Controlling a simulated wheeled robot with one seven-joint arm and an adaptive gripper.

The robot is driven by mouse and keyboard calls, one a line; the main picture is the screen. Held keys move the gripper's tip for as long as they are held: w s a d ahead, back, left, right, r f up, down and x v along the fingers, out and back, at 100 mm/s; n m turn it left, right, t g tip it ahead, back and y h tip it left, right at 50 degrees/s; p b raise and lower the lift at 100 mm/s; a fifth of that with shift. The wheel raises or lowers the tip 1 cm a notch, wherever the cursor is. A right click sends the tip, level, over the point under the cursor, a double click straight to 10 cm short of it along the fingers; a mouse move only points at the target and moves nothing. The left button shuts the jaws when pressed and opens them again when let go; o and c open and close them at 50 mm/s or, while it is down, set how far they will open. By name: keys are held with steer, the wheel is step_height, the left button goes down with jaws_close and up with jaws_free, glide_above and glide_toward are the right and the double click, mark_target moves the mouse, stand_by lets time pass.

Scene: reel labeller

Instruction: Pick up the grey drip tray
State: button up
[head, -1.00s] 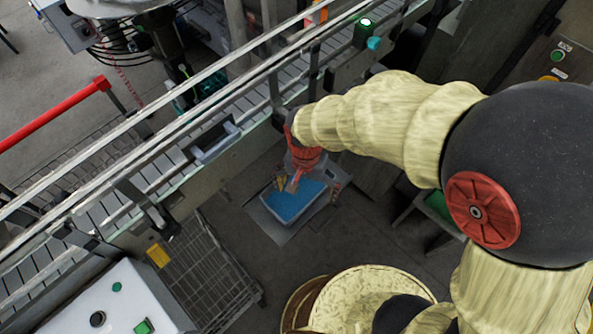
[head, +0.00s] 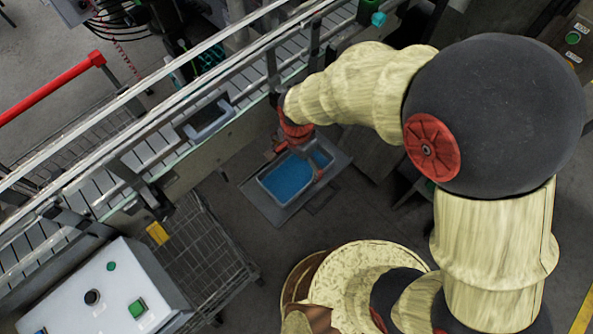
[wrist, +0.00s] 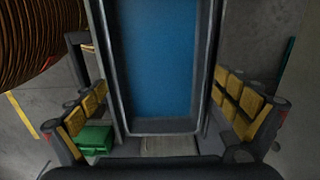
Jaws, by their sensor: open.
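The grey drip tray (head: 263,184) is a shallow rectangular tray with a blue inside. In the head view it sits low beside the conveyor on a flat grey plate (head: 258,206). My gripper (head: 300,162) is at the tray's upper end, and my arm partly hides that end. In the wrist view the tray (wrist: 165,127) runs up the middle between the two yellow-padded fingers of my gripper (wrist: 160,84). The fingers stand apart, one on each side of the tray, with a gap visible at each side. Whether they are level with its rim I cannot tell.
The conveyor (head: 75,182) runs diagonally above the tray. A wire cart (head: 205,250) and a white control box (head: 105,290) stand at lower left. In the wrist view a green block (wrist: 95,138) shows near the left finger and a brown ribbed coil (wrist: 35,40) at upper left.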

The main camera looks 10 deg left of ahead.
mark_target(296, 172)
step_height(296, 172, down, 4)
steer(key=shift+s+a+r+b, duration=0.1)
steer(key=shift+a+r+b, duration=0.05)
steer(key=shift+r+b, duration=0.15)
steer(key=c, duration=0.3)
steer(key=c, duration=0.7)
steer(key=shift+c, duration=0.3)
